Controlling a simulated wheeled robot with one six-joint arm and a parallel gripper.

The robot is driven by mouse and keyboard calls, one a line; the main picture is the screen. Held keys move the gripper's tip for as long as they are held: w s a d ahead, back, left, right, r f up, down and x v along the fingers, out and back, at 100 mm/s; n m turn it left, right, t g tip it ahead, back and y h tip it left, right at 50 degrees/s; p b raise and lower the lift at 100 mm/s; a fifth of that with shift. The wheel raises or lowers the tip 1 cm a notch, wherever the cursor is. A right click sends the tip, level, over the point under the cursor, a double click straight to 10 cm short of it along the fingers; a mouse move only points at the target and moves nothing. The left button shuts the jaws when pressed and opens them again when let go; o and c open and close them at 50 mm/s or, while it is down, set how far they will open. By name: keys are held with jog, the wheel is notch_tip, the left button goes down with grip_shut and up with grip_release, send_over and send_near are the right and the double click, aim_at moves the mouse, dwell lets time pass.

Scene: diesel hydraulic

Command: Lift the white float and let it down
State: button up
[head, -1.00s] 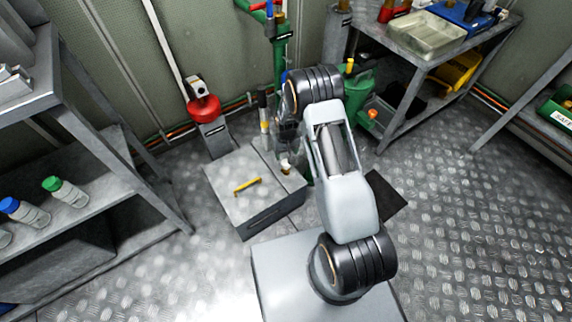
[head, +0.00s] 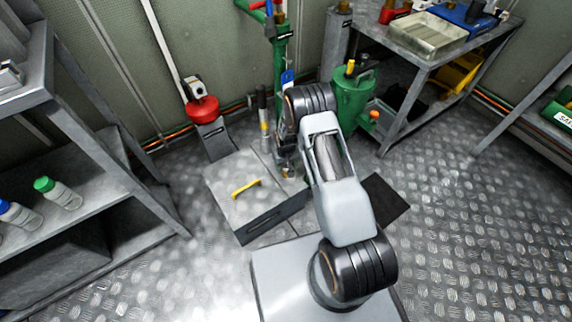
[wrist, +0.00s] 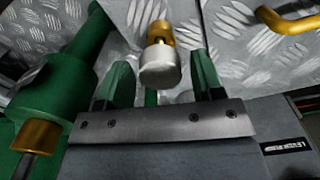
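The white float (wrist: 160,68), a short pale cylinder under a brass fitting (wrist: 160,32), shows in the wrist view. It sits between the two green fingers of my gripper (wrist: 163,78). Gaps show on both sides of it, so my gripper is open and not closed on it. In the head view my gripper (head: 287,160) is low beside the grey floor box, mostly hidden by my arm. I cannot clearly make out the float there.
The grey box (head: 225,190) with a yellow handle (head: 246,188) is at the left of my gripper. A green standpipe (head: 280,55) and green tank (head: 353,95) stand behind. A red-topped post (head: 203,108) is left. A shelf (head: 110,195) and bench (head: 425,65) flank.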

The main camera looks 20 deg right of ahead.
grip_shut()
notch_tip(320, 180, up, 8)
jog(key=p, duration=0.5)
jog(key=shift+f, duration=0.1)
jog(key=shift+o, duration=0.8)
grip_release()
notch_tip(320, 180, up, 14)
jog(key=p, duration=0.3)
jog(key=shift+f+p, duration=0.15)
jog(key=shift+p, duration=0.15)
